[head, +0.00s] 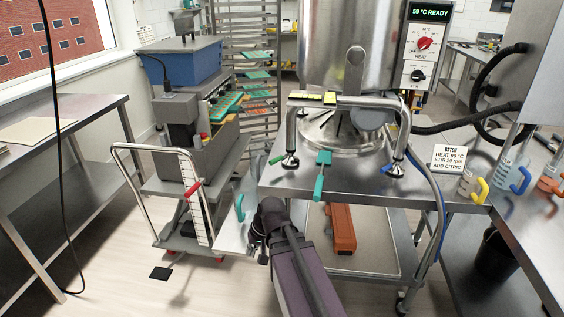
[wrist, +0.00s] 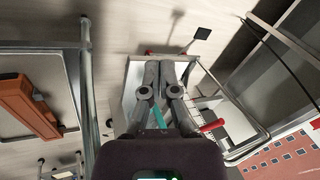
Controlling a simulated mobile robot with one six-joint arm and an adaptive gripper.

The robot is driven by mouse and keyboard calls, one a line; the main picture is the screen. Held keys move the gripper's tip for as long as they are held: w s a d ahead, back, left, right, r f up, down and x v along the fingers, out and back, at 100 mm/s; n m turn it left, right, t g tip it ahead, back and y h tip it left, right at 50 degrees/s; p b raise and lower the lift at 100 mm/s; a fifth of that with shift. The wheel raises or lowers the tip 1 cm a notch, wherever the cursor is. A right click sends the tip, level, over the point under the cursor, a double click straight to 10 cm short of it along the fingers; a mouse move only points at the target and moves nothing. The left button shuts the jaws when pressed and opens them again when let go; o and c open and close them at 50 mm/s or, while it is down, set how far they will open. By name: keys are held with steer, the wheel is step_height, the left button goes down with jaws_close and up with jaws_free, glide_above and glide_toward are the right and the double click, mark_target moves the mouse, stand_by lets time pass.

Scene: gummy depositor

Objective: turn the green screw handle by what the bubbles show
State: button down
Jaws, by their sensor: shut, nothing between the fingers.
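A green screw handle (head: 277,159) sits at the left foot of the steel frame on the depositor table. A blue handle (head: 387,168) is at the right foot, and a teal lever (head: 321,176) hangs at the front middle. Two small yellow bubble levels, a left one (head: 297,95) and a right one (head: 329,97), lie on the frame's top bar; their bubbles are too small to read. My gripper (wrist: 173,66) is shut and empty in the wrist view, pointing down beside the trolley. In the head view it is below and left of the green handle, apart from it; its fingertips are mostly hidden.
A trolley (head: 155,185) with a blue-topped machine stands left, close to my gripper. A teal hook (head: 240,208) is beside my wrist. An orange-brown block (head: 341,229) lies on the table's lower shelf. Jugs (head: 470,185) and a batch sign (head: 449,158) stand right.

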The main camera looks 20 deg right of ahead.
mark_target(277, 161)
steer(key=w+d+r+m+t+p, duration=0.1)
steer(key=d+r+m+t, duration=0.3)
steer(key=d, duration=0.4)
steer(key=w+d+r+m+t+y+p, duration=0.1)
steer(key=w+d+r+m+t, duration=0.2)
steer(key=d+r, duration=0.4)
steer(key=w+d+r+m+t, duration=0.3)
steer(key=d+r+m+t, duration=0.1)
steer(key=d, duration=0.6)
steer(key=shift+w+r+m+t+y+p, duration=0.3)
steer(key=shift+w+r+t+p, duration=0.1)
steer(key=shift+r+t, duration=0.5)
steer(key=b+x, duration=0.2)
steer(key=x, duration=1.1)
steer(key=shift+s+f, duration=0.1)
steer(key=shift+w+a+b, duration=0.25)
steer(key=shift+w+b, duration=0.1)
steer(key=shift+w, duration=0.15)
